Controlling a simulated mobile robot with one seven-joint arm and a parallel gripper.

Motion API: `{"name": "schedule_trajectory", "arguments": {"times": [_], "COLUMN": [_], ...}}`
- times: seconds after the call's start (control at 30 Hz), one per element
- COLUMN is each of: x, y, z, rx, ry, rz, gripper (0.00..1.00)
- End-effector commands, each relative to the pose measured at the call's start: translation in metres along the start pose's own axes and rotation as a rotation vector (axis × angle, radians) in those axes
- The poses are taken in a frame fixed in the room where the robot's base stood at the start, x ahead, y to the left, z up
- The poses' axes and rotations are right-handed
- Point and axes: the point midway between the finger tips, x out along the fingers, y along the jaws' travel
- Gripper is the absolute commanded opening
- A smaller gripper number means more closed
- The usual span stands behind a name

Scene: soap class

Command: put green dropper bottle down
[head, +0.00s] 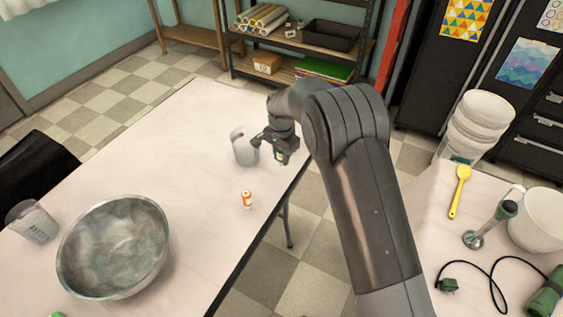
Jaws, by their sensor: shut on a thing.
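My gripper (277,150) is above the right edge of the long pale table (190,140), at the end of my arm. It is shut on a small dark item with a green patch, which I take as the green dropper bottle (280,157). Most of the bottle is hidden by the fingers. I cannot tell for sure whether its base touches the tabletop. A translucent cup (242,150) stands just left of the gripper. A small orange and white bottle (247,199) stands nearer, on the same table.
A large metal bowl (113,248) and another translucent cup (34,222) are at the near left. A green thing (57,315) shows at the bottom edge. The table's middle is clear.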

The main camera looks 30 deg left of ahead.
Motion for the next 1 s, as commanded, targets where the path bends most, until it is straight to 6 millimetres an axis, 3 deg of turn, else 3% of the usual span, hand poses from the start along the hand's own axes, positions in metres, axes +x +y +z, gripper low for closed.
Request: {"name": "schedule_trajectory", "arguments": {"times": [0.2,0.57,0.6,0.83,1.0], "x": [0.03,0.034,0.033,0.033,0.033], "y": [0.001,0.001,0.001,0.001,0.001], "z": [0.0,0.0,0.0,0.0,0.0], "rx": [0.0,0.0,0.0,0.0,0.0], "ry": [-0.002,-0.001,-0.001,-0.001,-0.001], "rz": [0.003,0.002,0.001,0.001,0.002], "gripper": [0.04,0.04,0.29,0.47,0.47]}}
